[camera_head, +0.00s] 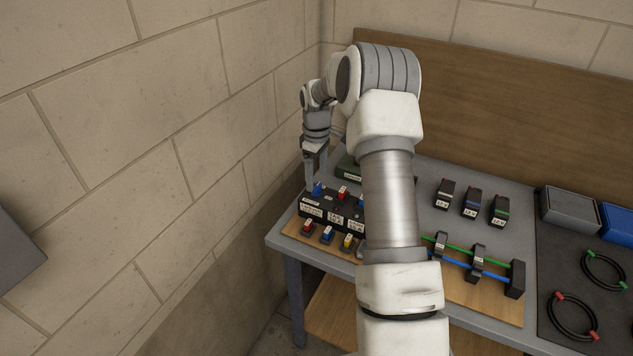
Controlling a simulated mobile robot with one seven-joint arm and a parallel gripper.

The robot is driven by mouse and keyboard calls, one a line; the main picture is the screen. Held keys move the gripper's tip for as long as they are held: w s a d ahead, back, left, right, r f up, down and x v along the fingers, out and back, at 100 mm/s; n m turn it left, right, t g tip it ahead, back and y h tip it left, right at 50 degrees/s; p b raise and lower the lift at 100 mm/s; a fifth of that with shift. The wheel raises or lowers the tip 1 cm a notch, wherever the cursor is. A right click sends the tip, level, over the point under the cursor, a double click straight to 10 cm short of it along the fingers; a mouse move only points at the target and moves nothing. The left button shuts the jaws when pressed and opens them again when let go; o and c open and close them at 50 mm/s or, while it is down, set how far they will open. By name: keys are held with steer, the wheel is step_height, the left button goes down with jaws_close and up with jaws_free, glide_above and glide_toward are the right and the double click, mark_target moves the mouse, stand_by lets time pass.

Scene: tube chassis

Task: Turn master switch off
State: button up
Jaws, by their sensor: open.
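A black switch box (311,211) with white labels sits on the left part of the table. On its top are a blue switch (318,188) at the left, a red switch (342,192), and another blue one (361,200) partly behind my arm. The label text is too small to read, so I cannot tell which is the master switch. My gripper (316,178) points down, open, with its fingers at or just above the left blue switch. I cannot tell whether they touch it.
Red, blue and yellow plugs (327,234) sit in front of the box. My arm hides the table's middle. To the right are a board with green and blue rods (467,262), small labelled blocks (471,203), bins (569,211) and cable loops (573,316). A wall stands close at left.

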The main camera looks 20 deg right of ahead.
mark_target(317, 186)
steer(key=shift+f, duration=1.7)
jaws_close()
